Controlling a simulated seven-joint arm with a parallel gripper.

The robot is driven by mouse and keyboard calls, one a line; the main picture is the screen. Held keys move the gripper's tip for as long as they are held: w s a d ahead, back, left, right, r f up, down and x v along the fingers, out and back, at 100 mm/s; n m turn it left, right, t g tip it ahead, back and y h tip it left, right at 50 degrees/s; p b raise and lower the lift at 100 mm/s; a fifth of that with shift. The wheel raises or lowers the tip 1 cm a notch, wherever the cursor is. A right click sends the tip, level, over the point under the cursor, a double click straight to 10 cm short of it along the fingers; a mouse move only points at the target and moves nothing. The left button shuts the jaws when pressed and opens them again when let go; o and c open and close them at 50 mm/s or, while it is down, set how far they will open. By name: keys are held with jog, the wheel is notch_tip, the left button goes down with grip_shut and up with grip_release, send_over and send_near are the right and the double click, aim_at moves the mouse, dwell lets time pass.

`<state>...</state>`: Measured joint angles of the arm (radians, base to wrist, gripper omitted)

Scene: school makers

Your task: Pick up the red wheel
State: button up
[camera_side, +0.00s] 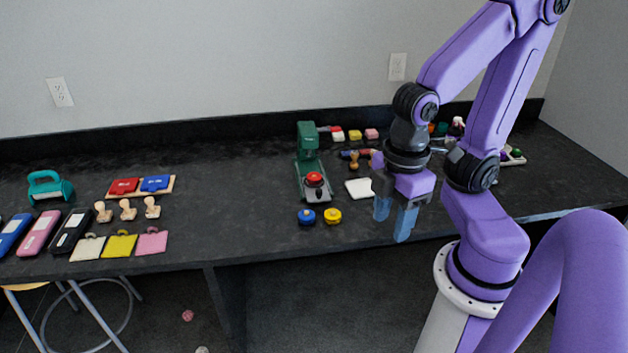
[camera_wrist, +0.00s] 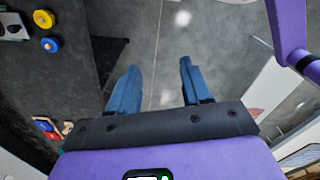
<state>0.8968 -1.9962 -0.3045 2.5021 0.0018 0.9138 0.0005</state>
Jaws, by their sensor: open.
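The red wheel (camera_side: 314,179) sits on the base of a green press (camera_side: 308,150) on the dark table. My gripper (camera_side: 394,216) is open and empty, to the right of the red wheel and near the table's front edge, with its blue fingers pointing down. In the wrist view its two fingers (camera_wrist: 159,88) are spread apart over the floor beyond the table edge. I cannot make out the red wheel clearly in the wrist view.
A blue wheel (camera_side: 307,216) and a yellow wheel (camera_side: 332,216) lie in front of the press. A white pad (camera_side: 359,189) lies between the press and my gripper. Stamps (camera_side: 127,210) and coloured pads (camera_side: 119,244) stand at left. The table between them and the press is clear.

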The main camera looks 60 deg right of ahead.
jog(key=o, duration=0.6)
jog(key=shift+o, duration=0.2)
jog(key=w+n+h, duration=0.1)
jog(key=w+h, duration=0.1)
jog(key=w, duration=1.5)
jog(key=w+d+f+n+h, duration=0.1)
jog(key=w+d, duration=0.2)
jog(key=w, duration=0.3)
jog(key=w+d+f+n, duration=0.1)
jog(key=w+d, duration=0.3)
jog(key=w, duration=0.2)
jog(key=n+h, duration=0.1)
jog(key=h, duration=0.1)
send_near(314, 176)
jog(key=shift+s+d+f+g, duration=0.1)
jog(key=shift+d+f+g, duration=0.05)
jog(key=shift+f, duration=0.3)
jog(key=shift+s+d+f+g, duration=0.1)
jog(key=shift+d+f+g, duration=0.05)
jog(key=shift+f, duration=0.3)
jog(key=shift+w+x, duration=0.2)
jog(key=shift+x, duration=1.4)
jog(key=shift+w+x, duration=0.2)
jog(key=shift+x, duration=1.4)
